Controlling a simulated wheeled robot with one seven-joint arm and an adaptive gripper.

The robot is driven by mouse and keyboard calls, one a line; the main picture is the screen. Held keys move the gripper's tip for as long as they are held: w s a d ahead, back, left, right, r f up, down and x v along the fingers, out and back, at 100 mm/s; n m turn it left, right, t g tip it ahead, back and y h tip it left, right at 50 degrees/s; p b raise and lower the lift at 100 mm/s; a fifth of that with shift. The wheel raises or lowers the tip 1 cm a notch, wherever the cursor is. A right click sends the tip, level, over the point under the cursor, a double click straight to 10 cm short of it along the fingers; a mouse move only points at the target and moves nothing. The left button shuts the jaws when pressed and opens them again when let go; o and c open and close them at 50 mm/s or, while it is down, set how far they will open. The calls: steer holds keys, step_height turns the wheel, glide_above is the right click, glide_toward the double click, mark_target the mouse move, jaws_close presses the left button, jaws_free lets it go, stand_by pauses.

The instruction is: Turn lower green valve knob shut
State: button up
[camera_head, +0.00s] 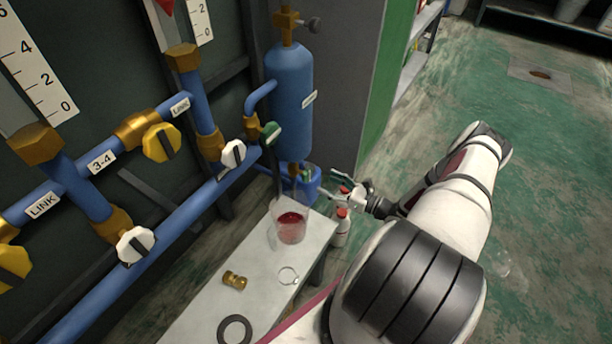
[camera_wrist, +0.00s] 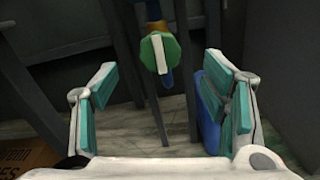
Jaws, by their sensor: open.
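The lower green valve knob (camera_wrist: 161,52) is an eight-sided green disc with a white bar across its face. The bar stands near upright, tilted slightly. In the head view the knob (camera_head: 306,175) shows only small and partly, under the blue cylinder (camera_head: 290,95). My gripper (camera_wrist: 160,72) is open and empty, its teal-padded fingers spread to the left and right of the knob's line in the wrist view. The knob appears beyond the fingertips, and I see no contact. In the head view my gripper (camera_head: 331,186) reaches in from the right, near the cylinder's bottom.
Another green knob (camera_head: 270,133) sits higher, left of the cylinder. A blue bucket (camera_head: 310,185) stands below the cylinder. A bench (camera_head: 215,300) holds a beaker of red liquid (camera_head: 291,228), a brass fitting (camera_head: 235,280) and rings. Red-capped bottles (camera_head: 341,228) stand by the bench.

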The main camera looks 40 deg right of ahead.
mark_target(309, 175)
steer(key=b+x, duration=0.2)
steer(key=x, duration=0.7)
steer(key=c, duration=1.2)
